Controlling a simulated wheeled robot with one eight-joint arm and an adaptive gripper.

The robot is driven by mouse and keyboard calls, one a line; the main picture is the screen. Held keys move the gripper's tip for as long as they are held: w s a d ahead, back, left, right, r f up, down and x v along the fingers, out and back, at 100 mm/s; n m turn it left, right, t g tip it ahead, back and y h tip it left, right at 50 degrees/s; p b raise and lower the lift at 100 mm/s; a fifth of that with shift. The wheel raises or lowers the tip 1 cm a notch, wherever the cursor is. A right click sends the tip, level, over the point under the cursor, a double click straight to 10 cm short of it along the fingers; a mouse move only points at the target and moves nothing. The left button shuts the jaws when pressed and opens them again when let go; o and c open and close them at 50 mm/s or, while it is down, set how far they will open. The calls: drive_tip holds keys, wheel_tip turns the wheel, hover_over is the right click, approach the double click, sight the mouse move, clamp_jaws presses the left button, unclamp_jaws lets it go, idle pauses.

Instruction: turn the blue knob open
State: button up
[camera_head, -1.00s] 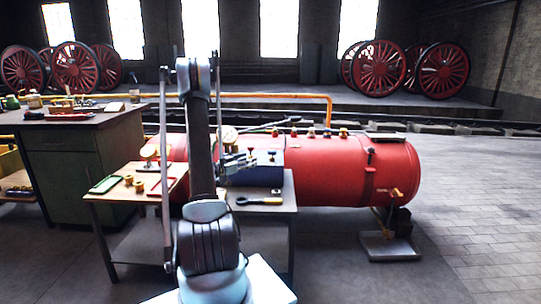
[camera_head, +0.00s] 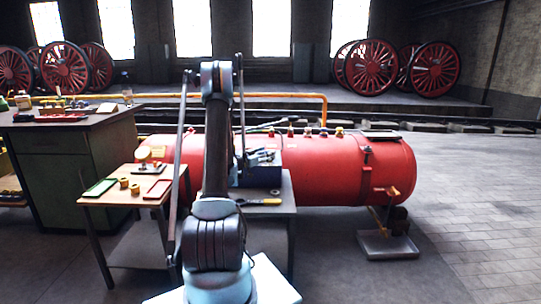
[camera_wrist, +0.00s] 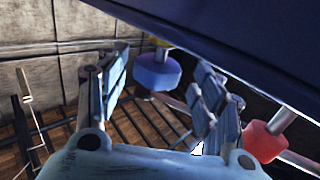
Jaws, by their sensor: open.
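The blue knob (camera_wrist: 158,71) shows in the wrist view under the edge of a dark blue block (camera_wrist: 250,35), on a short stem. My gripper (camera_wrist: 163,86) is open, with one finger to each side of the blue knob in the picture. I cannot tell whether either finger touches it. A red knob (camera_wrist: 265,140) sits to the right, outside the right finger. In the head view, my gripper (camera_head: 262,158) is at the top of the dark blue block (camera_head: 262,177), and the knobs cannot be made out there.
The block stands on a small table in front of a large red boiler (camera_head: 335,168). A yellow-handled tool (camera_head: 260,202) lies on that table. A wooden side table (camera_head: 122,199) with trays and brass fittings stands left. Open floor (camera_head: 480,220) lies right.

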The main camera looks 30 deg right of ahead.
drive_tip(key=shift+x, duration=1.3)
drive_tip(key=shift+s, duration=0.1)
drive_tip(key=c, duration=1.1)
drive_tip(key=shift+t, duration=0.3)
drive_tip(key=n+t+y, duration=0.1)
drive_tip(key=n+t, duration=0.1)
drive_tip(key=n+t+y, duration=0.1)
drive_tip(key=n+t, duration=0.1)
drive_tip(key=t, duration=0.1)
drive_tip(key=shift+y, duration=0.3)
drive_tip(key=n+t+y, duration=0.5)
drive_tip(key=shift+t, duration=0.3)
drive_tip(key=n+t+y, duration=0.1)
drive_tip(key=n+y, duration=0.1)
drive_tip(key=y, duration=0.1)
drive_tip(key=n+t+y, duration=0.1)
drive_tip(key=n+y, duration=0.1)
drive_tip(key=y, duration=0.2)
drive_tip(key=shift+d+n+t, duration=0.1)
drive_tip(key=shift+n+t, duration=0.2)
drive_tip(key=shift+n, duration=0.1)
drive_tip(key=shift+n+y, duration=1.05)
drive_tip(key=shift+y, duration=0.7)
drive_tip(key=shift+n+y, duration=1.05)
drive_tip(key=shift+y, duration=0.7)
